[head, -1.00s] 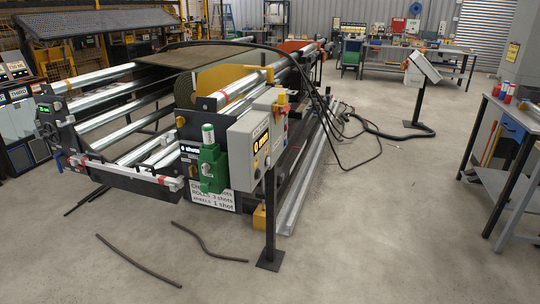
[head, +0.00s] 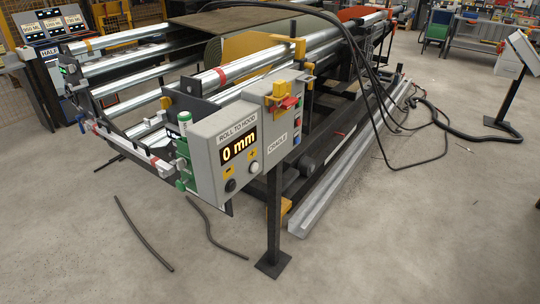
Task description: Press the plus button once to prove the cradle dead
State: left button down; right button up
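The grey control box (head: 208,150) stands on a dark post in the middle of the head view. Its front is labelled "ROLL TO HOOD", and its display (head: 239,145) reads "0 mm". Below the display are a white button (head: 253,167) under a yellow plus label (head: 252,154) and a black button (head: 231,185) under another small yellow label. The box's right side carries a "CRADLE" label (head: 277,144), a red handle or tag (head: 289,103) by a yellow part, and small coloured buttons or lamps. Neither of my grippers is in view.
The cradle's silver rollers (head: 130,92) and frame lie behind the box. A metal channel (head: 340,175) runs along the floor to the right, with black cables (head: 385,110) beyond. Loose dark strips (head: 140,235) lie at front left. The floor at front right is clear.

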aim_at(255, 166)
jog(key=i+l, duration=0.15)
jog(key=l, duration=0.15)
jog(key=i+l+u, duration=0.15)
jog(key=l, duration=0.15)
jog(key=i+l, duration=0.15)
jog(key=l, duration=0.15)
jog(key=i+l+u, duration=0.1)
jog(key=l, duration=0.2)
jog(key=i, duration=0.05)
